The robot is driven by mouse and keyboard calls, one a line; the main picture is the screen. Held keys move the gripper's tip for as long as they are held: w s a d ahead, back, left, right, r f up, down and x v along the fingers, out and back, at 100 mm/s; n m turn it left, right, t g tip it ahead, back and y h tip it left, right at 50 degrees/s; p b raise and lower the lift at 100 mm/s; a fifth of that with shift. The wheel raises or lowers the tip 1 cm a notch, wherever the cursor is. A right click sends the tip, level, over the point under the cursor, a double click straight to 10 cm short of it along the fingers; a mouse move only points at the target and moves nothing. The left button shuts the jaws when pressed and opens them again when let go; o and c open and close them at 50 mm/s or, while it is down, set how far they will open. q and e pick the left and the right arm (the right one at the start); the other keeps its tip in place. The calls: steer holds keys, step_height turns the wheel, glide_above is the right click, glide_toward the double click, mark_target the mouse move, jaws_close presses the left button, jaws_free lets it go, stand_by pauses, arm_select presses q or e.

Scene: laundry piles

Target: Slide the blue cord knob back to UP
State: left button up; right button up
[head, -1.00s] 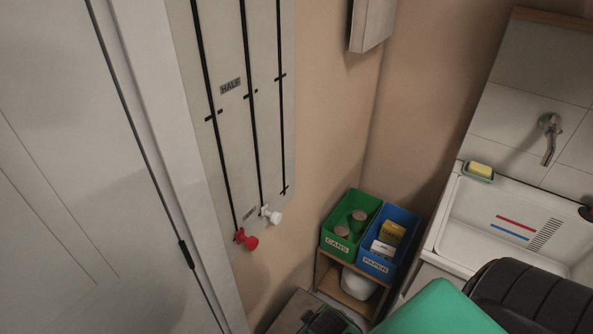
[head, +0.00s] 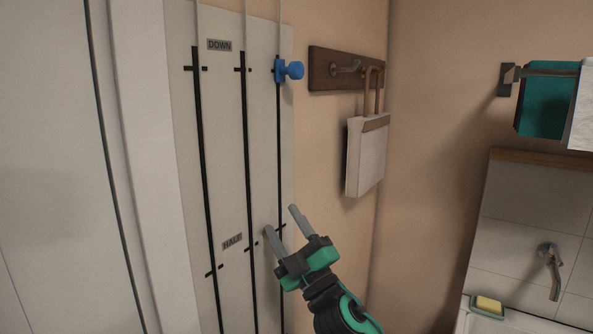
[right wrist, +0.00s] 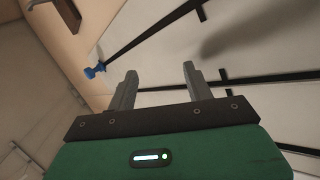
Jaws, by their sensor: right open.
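The blue cord knob (head: 290,70) sits on the rightmost black track of the pale wall panel (head: 222,150), level with the mark by the DOWN label (head: 219,44). It also shows in the right wrist view (right wrist: 94,72), beyond and to the left of the fingers. My right gripper (head: 281,221) is open and empty, in front of the panel near the HALF level, well below the knob. Its two spread fingers show in the right wrist view (right wrist: 158,84). The UP end of the track is out of view. My left gripper is not in view.
A tap (head: 550,268), yellow soap (head: 488,304) and a teal towel (head: 547,105) are at the right. The wall between is clear.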

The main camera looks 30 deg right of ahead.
mark_target(300, 69)
steer(key=s+a+r+n+g+y, duration=0.25)
steer(key=r+n+g+y, duration=0.35)
steer(key=r+n+y, duration=0.6)
steer(key=s+a+r+n+g+y, duration=0.25)
steer(key=r+n+g+y, duration=0.45)
steer(key=n, duration=0.9)
steer(key=s+d+r+t+h, duration=0.4)
steer(key=d+r+h, duration=0.7)
steer(key=d+h, duration=0.35)
steer(key=shift+m+y, duration=0.3)
steer(key=shift+y, duration=0.05)
steer(key=p+x, duration=0.6)
steer(key=x, duration=0.6)
steer(key=shift+w+d, duration=0.1)
steer(key=shift+d, duration=0.1)
steer(key=shift+w+a+f, duration=0.15)
steer(key=shift+w+a, duration=0.1)
steer(key=shift+w, duration=0.35)
